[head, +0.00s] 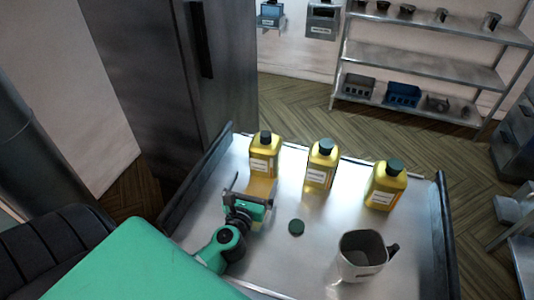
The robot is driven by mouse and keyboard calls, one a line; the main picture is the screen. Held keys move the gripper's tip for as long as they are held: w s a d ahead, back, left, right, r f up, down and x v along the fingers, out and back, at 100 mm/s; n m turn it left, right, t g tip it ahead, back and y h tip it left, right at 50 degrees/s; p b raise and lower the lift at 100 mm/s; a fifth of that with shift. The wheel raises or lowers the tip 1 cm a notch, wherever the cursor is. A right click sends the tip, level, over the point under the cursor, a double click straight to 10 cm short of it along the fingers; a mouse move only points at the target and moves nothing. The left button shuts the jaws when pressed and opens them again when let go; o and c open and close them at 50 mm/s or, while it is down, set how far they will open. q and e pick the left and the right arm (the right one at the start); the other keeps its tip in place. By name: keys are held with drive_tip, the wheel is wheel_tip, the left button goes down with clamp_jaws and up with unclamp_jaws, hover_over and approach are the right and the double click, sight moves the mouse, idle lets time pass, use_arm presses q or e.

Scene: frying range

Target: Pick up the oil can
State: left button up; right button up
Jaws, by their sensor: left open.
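Three yellow oil containers with dark caps stand upright in a row on a metal-topped cart (300,262): the left one (264,160), the middle one (320,168) and the right one (385,188). Each has a pale label, too small to read. My left gripper (253,187) is open and empty, just in front of the left container, its fingers pointing towards it. A small gap seems to lie between them, but contact is hard to judge. My right gripper is not in view.
A grey metal jug (361,257) with a dark handle stands at the cart's front right. Dark raised sides (447,235) edge the cart. A tall grey cabinet (175,85) stands behind left, and shelving (430,62) behind right.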

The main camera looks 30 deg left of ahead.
sight(261, 164)
use_arm(q)
drive_tip(key=p+x, duration=0.1)
drive_tip(key=x, duration=0.4)
drive_tip(key=shift+w+r, duration=0.1)
drive_tip(key=shift+w, duration=0.05)
drive_tip(key=shift+x, duration=1.05)
drive_tip(key=shift+w+p, duration=0.15)
drive_tip(key=shift+p, duration=0.2)
drive_tip(key=shift+w+a, duration=0.2)
drive_tip(key=shift+w, duration=0.2)
drive_tip(key=p+x, duration=0.1)
drive_tip(key=x, duration=0.2)
drive_tip(key=shift+w, duration=0.2)
drive_tip(key=shift+w+a, duration=0.15)
drive_tip(key=shift+w, duration=0.15)
drive_tip(key=c, duration=1.2)
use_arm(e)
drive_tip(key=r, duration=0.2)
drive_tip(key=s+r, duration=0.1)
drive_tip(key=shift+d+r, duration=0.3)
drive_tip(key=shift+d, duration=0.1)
